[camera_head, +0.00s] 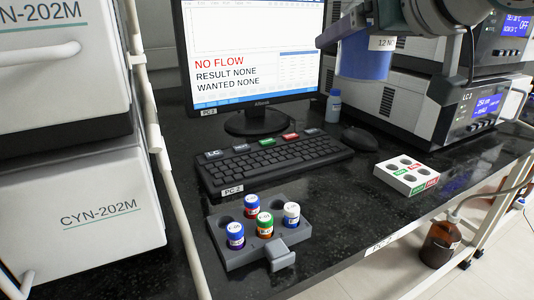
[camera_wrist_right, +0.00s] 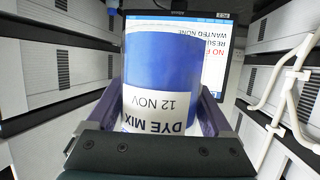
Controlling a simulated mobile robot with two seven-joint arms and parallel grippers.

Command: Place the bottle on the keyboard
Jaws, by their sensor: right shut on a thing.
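My right gripper (camera_head: 356,28) is high at the upper right in the head view, above the desk. It is shut on a large blue bottle (camera_head: 362,63) with a white label, part reading "12 NO". In the right wrist view the bottle (camera_wrist_right: 160,65) sits between the two purple fingers of the gripper (camera_wrist_right: 163,112), and its label reads "DYE MIX 12 NOV". The black keyboard (camera_head: 275,163) lies on the dark desk in front of the monitor. The held bottle is above and to the right of it, apart from it. My left gripper is not in view.
A monitor (camera_head: 250,50) stands behind the keyboard, with a small blue bottle (camera_head: 334,107) and mouse (camera_head: 360,139) nearby. Coloured tags line the keyboard's back edge. A grey vial rack (camera_head: 268,262) and white rack (camera_head: 407,176) stand in front. Instruments flank the desk.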

